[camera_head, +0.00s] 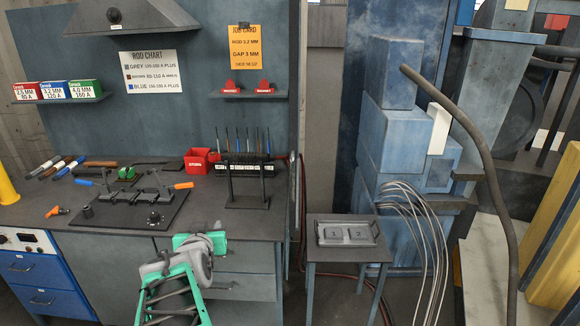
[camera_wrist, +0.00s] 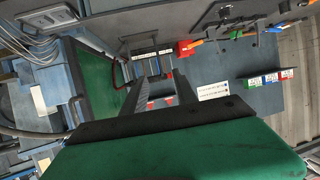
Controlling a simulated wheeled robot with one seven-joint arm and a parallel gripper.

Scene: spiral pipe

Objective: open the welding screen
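A dark-framed green panel (camera_wrist: 103,72), which looks like the welding screen, stands at the left in the wrist view. I cannot make it out in the head view. My gripper (camera_wrist: 163,76) shows in the wrist view as two dark fingers with a gap between them.
A workbench (camera_head: 120,218) with tools and a rod rack (camera_head: 247,180) is at the left. A small table (camera_head: 325,268) with a tray stands right of it.

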